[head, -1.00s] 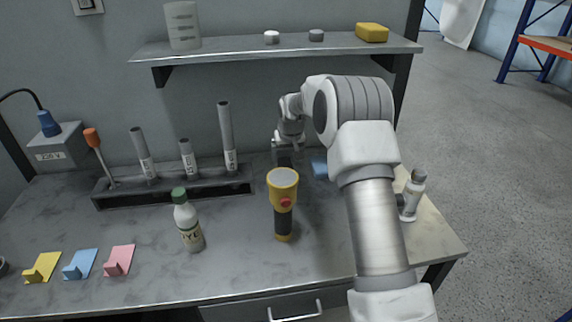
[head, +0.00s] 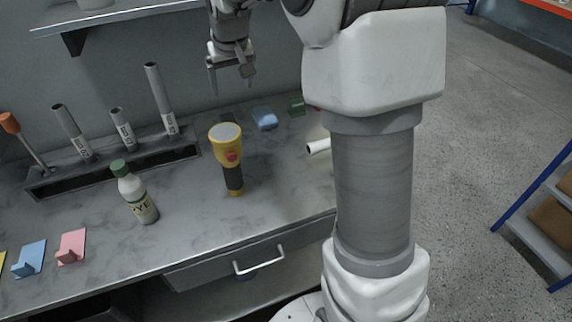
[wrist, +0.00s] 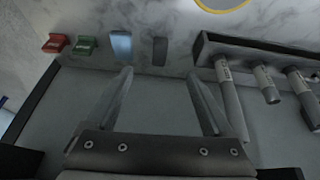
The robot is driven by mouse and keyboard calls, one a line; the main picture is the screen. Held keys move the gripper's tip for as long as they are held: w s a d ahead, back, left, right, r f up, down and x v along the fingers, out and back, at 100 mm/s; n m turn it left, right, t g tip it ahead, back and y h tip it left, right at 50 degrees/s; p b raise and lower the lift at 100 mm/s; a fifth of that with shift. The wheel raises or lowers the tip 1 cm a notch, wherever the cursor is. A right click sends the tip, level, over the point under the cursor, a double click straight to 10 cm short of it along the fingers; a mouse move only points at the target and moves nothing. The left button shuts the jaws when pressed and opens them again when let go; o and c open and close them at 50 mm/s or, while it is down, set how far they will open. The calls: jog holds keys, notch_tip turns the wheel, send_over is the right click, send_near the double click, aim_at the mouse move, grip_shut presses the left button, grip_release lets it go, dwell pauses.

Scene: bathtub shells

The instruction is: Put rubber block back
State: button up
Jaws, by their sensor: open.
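A small dark block (wrist: 160,50), which may be the rubber block, stands on the bench beside a light blue block (wrist: 121,46) in the wrist view. In the head view the dark block (head: 228,117) is mostly hidden behind the yellow torch, with the blue block (head: 264,118) to its right. My gripper (head: 231,78) is open and empty, raised above the bench near the wall. Its spread fingers (wrist: 160,76) also show in the wrist view, with nothing between them and the dark block ahead of them.
A green block (head: 297,104) and a red block (wrist: 55,43) stand beyond the blue one. The yellow torch (head: 228,150) stands in front. A tube rack (head: 60,181) and a green-capped bottle (head: 137,195) are to the left. A shelf (head: 110,15) runs above.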

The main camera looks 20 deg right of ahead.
jog(key=s+r, duration=0.3)
jog(key=s, duration=0.5)
jog(key=s+r, duration=0.3)
jog(key=s, duration=0.6)
jog(key=s+f, duration=0.3)
jog(key=s, duration=1.2)
jog(key=shift+s+f+t, duration=0.2)
jog(key=shift+s+t, duration=0.1)
jog(key=shift+t, duration=0.1)
